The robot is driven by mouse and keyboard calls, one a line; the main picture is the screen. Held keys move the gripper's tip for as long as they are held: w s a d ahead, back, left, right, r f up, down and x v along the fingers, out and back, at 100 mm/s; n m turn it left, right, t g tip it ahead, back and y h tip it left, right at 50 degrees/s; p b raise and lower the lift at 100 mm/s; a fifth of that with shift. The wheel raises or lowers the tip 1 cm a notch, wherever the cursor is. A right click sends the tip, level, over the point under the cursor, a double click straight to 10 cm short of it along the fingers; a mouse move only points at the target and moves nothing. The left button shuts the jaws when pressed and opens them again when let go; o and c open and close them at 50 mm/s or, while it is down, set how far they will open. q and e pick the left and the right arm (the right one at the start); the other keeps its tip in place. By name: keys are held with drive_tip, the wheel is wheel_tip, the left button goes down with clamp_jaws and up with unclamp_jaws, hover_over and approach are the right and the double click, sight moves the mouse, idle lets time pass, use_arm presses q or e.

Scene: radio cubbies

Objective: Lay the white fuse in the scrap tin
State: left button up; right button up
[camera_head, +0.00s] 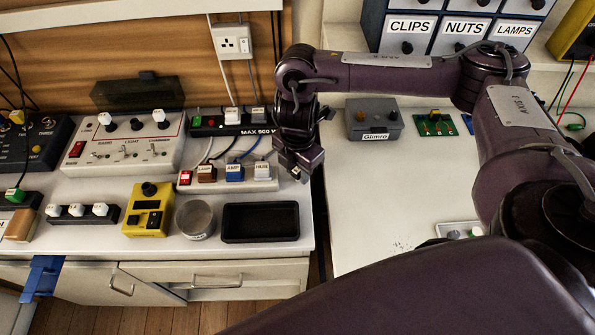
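My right gripper (300,165) hangs over the right end of the left counter, pointing down, beside a white power strip with coloured plugs. Its fingertips are small and dark here, so I cannot tell whether they are open or hold anything. A round grey metal tin (196,219), which looks like the scrap tin, stands between a yellow box and a black tray. Its label is too small to read. Small white blocks (76,210) sit in a row on a black holder at the left; I cannot tell whether one is the white fuse. My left gripper is not in view.
The empty black tray (260,222) lies beside the tin. The yellow box (149,210) stands left of it. The white power strip (228,180) lies behind. A grey box (374,120) stands on the right counter. A gap separates the counters.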

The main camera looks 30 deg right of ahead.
clamp_jaws()
drive_tip(key=shift+r, duration=0.1)
